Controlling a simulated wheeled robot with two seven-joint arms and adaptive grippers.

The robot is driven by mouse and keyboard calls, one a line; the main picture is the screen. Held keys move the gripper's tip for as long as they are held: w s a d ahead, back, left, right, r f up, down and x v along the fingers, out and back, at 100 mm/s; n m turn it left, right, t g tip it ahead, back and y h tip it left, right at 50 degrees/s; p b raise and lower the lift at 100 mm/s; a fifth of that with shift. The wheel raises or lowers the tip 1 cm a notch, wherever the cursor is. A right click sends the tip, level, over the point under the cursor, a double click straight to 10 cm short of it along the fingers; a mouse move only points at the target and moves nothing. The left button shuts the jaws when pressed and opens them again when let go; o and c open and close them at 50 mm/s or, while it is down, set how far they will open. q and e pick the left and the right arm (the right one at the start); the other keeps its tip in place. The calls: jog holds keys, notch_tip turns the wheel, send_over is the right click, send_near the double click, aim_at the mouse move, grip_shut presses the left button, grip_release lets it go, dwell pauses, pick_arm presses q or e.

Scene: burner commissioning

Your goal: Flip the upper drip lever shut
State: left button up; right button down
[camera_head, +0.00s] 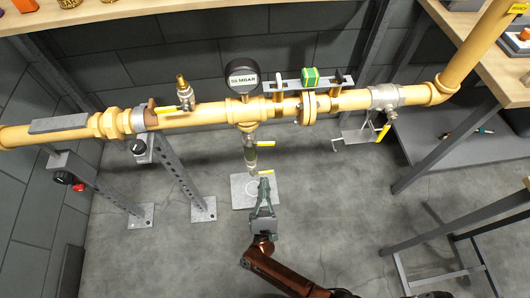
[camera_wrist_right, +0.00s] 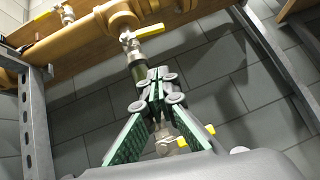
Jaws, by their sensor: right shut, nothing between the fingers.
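The upper drip lever (camera_head: 266,144) is a yellow handle on a valve in the vertical drip pipe below the yellow gas pipe. It sticks out to the right, across the drip pipe; it also shows in the wrist view (camera_wrist_right: 152,30). A lower yellow lever (camera_head: 266,173) sits further down the same drip pipe, partly behind the fingers in the wrist view (camera_wrist_right: 210,131). My right gripper (camera_head: 264,183) is shut and empty, in front of the drip pipe. In the wrist view its fingertips (camera_wrist_right: 157,78) appear below the upper lever, apart from it. My left gripper is out of view.
The yellow main pipe (camera_head: 190,118) runs across above the gripper, with a pressure gauge (camera_head: 242,76) on top. Metal support posts (camera_head: 178,168) stand at left. A table (camera_head: 495,70) stands at right. The floor around my right arm is open.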

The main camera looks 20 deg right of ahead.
aim_at(269, 145)
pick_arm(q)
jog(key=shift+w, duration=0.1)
pick_arm(e)
jog(key=w+d+r, duration=0.3)
jog(key=w+r, duration=0.2)
jog(key=r, duration=0.5)
jog(key=shift+w+d, duration=0.2)
jog(key=shift+w, duration=0.05)
jog(key=n+y, duration=0.1)
jog(key=r+n+t+y+p, duration=0.1)
jog(key=n+y, duration=0.1)
jog(key=r+n+t+y, duration=0.1)
jog(key=shift+s+d+r+n+p, duration=0.1)
jog(key=shift+d+r+n+p, duration=0.05)
jog(key=shift+d+n+p, duration=0.2)
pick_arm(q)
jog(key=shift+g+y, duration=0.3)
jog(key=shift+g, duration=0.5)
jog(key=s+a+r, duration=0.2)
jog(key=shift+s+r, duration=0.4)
pick_arm(e)
jog(key=shift+n+y, duration=0.35)
jog(key=shift+y, duration=0.25)
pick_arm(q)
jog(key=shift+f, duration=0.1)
